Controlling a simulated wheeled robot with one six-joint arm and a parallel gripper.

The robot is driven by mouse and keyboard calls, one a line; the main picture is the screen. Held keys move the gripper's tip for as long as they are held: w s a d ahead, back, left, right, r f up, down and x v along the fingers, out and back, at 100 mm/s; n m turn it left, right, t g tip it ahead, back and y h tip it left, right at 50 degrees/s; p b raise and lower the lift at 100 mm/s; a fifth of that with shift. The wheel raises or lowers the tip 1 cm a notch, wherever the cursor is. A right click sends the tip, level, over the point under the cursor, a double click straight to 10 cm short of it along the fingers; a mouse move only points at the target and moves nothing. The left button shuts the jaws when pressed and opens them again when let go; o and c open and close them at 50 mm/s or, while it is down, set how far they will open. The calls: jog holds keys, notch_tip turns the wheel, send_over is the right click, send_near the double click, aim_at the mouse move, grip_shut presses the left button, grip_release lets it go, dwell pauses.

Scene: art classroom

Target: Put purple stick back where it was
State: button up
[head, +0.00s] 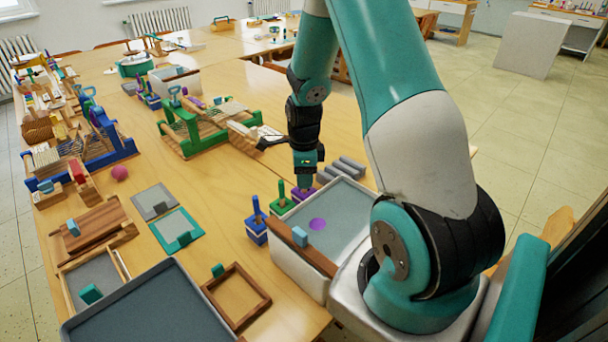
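A purple block (303,194) stands in a row with a blue block (256,230) holding an upright blue stick (256,206) and a green block (279,206) holding an upright green stick (281,189). My gripper (306,182) points down right over the purple block, at its top. No purple stick shows clearly; my gripper hides the space above the purple block. The fingers are too small and covered to tell whether they are open or shut, or hold anything.
A white bin (297,269) with a grey inside, a purple round spot (317,224) and a wooden bar stands in front of the blocks. Grey cylinders (340,169) lie behind. A green-framed loom (196,130) stands back left. Bare tabletop (215,195) lies left of the blocks.

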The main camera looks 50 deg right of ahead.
notch_tip(320, 180, up, 12)
jog(key=shift+r, duration=0.15)
jog(key=s+a+r+n+t+y, duration=0.15)
jog(key=a+r+n, duration=0.25)
jog(key=a+n, duration=0.6)
jog(key=s+a+r+n+g+y, duration=0.1)
jog(key=s+a+r+n, duration=0.2)
jog(key=a+n, duration=0.65)
jog(key=s+a+r+n+y, duration=0.1)
jog(key=s+a+r+n, duration=0.2)
jog(key=s+a+n, duration=0.9)
jog(key=shift+s+a+r+n+y, duration=0.25)
jog(key=shift+n+y, duration=0.1)
jog(key=shift+n, duration=0.9)
